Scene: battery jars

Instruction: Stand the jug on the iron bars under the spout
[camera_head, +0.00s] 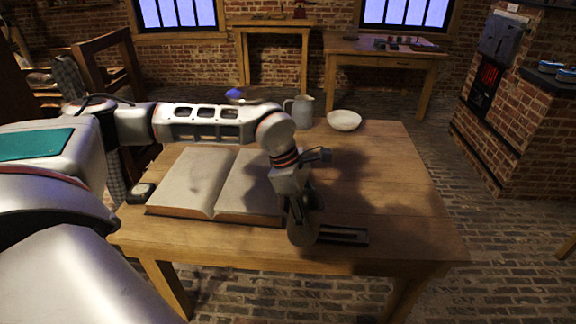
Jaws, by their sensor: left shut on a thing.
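My left gripper (297,200) points down over the front of the wooden table and is shut on a dark grey rounded vessel (305,228). Whether this vessel is a jug, and whether it touches the table, I cannot tell. A dark slotted metal piece (345,236) lies just right of it near the table's front edge; it may be the iron bars. A pale grey jug (304,112) with a handle stands upright at the back of the table, behind my left arm. No spout is clearly visible. My right gripper is out of view.
An open book (195,180) lies on the table (395,190), left of my gripper. A white bowl (344,120) stands at the back edge. The table's right side is clear. A brick structure (545,140) stands at the right, another table (385,50) behind.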

